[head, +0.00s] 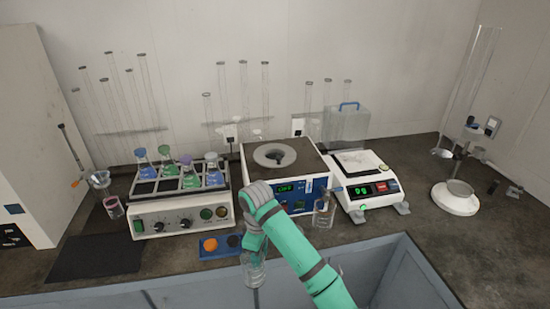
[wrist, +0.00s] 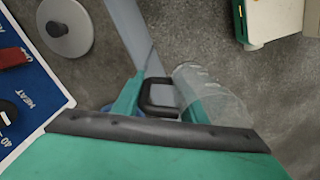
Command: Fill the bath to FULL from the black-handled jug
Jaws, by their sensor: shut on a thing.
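My gripper (head: 254,240) is shut on the black handle (wrist: 160,97) of a clear jug (wrist: 212,95). In the head view the jug (head: 253,271) hangs below my gripper, over the front edge of the bench. It looks roughly upright there; I cannot tell how much liquid is in it. The bath is probably the white box with a round opening (head: 275,155) and a blue front panel with a green display (head: 290,187). It stands behind my gripper, apart from the jug. The water level inside cannot be made out.
A second clear vessel (head: 324,213) stands in front of the box. A shaker with flasks (head: 180,212) is on the left and a balance (head: 366,186) on the right. A blue tray (head: 208,255) with orange and dark discs lies in front. Bare bench (head: 415,222) shows at right.

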